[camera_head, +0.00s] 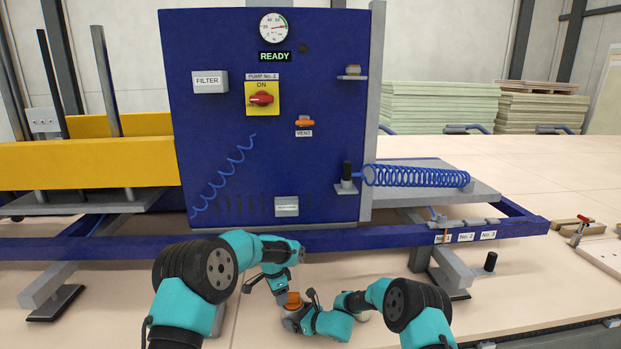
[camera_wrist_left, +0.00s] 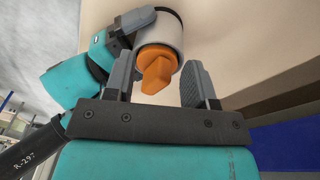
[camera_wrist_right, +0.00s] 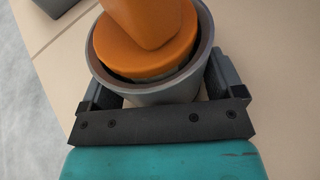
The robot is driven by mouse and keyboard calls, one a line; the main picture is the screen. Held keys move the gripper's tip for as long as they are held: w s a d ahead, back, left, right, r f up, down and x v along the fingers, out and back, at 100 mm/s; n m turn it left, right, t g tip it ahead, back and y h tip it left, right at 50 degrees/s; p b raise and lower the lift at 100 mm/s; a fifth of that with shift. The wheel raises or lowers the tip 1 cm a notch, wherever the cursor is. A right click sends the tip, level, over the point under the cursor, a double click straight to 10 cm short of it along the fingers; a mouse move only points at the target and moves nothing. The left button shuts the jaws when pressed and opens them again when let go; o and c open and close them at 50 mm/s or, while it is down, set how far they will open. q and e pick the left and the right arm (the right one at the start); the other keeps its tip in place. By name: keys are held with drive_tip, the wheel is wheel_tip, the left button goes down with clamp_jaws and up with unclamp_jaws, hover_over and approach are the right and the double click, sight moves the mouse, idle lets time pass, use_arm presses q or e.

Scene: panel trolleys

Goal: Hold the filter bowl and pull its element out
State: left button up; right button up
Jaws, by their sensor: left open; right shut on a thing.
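The filter bowl (camera_wrist_right: 150,96) is a grey round cup with an orange element (camera_wrist_right: 150,60) inside it. The element has a raised orange grip tab, which also shows in the left wrist view (camera_wrist_left: 156,72). My right gripper (camera_wrist_right: 158,82) is shut on the bowl, one finger on each side. My left gripper (camera_wrist_left: 158,66) is open, its fingers on either side of the orange tab with gaps visible. In the head view the orange element (camera_head: 293,299) shows between my two grippers, and the bowl is mostly hidden there.
A blue pump panel (camera_head: 330,150) with a gauge, a FILTER label (camera_head: 210,82), a red switch and an orange vent lever stands behind my arms. A blue trolley rail (camera_head: 330,240) crosses in front of it.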

sight(293, 293)
use_arm(q)
drive_tip(key=d+r+m, duration=0.1)
drive_tip(key=w+d+r+m+y, duration=0.1)
drive_tip(key=d, duration=0.1)
drive_tip(key=w+d+r+m, duration=0.1)
drive_tip(key=m, duration=0.1)
drive_tip(key=shift+d+r, duration=0.2)
drive_tip(key=shift+r, duration=0.2)
use_arm(e)
drive_tip(key=shift+f, duration=0.1)
use_arm(q)
drive_tip(key=shift+f, duration=0.1)
drive_tip(key=shift+f, duration=3.45)
clamp_jaws()
drive_tip(key=shift+r, duration=1.15)
wheel_tip(293, 293, up, 11)
idle(0.3)
